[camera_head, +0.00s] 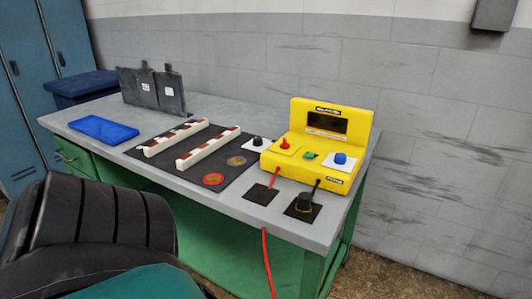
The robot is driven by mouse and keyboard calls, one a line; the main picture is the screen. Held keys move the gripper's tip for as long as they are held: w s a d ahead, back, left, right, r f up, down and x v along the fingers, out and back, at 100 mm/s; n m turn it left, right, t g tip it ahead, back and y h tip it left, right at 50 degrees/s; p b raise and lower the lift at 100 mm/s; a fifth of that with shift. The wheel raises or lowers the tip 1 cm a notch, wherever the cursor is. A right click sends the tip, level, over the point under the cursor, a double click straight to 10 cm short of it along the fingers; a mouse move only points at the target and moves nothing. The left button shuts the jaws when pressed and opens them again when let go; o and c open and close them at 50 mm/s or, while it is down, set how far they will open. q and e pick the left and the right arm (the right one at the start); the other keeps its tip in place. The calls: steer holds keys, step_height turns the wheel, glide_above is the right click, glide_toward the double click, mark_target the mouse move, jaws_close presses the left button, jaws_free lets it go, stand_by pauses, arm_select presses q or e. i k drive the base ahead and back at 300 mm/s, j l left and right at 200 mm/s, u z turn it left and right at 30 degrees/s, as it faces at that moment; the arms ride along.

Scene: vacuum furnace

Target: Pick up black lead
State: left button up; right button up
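A yellow device (317,144) with a dark display stands at the right end of the bench. A short black lead (317,186) comes from its lower front and runs down to a black round plug-like piece (304,201) on a dark square pad. A red lead (274,178) comes from the device's front left and reaches another dark pad (261,195). A red cable (267,262) hangs over the bench's front edge. Neither of my grippers is in view.
The grey-topped green bench (240,206) holds a dark mat (141,153) with two white strips (209,149), a blue tray (104,130) and dark upright plates (152,88). A black ridged shape, seemingly a chair (95,215), fills the lower left. A wall stands behind.

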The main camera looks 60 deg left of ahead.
mark_target(304, 206)
steer(key=j+u, duration=0.1)
steer(key=u, duration=0.85)
steer(key=j+u, duration=0.15)
steer(key=u, duration=0.3)
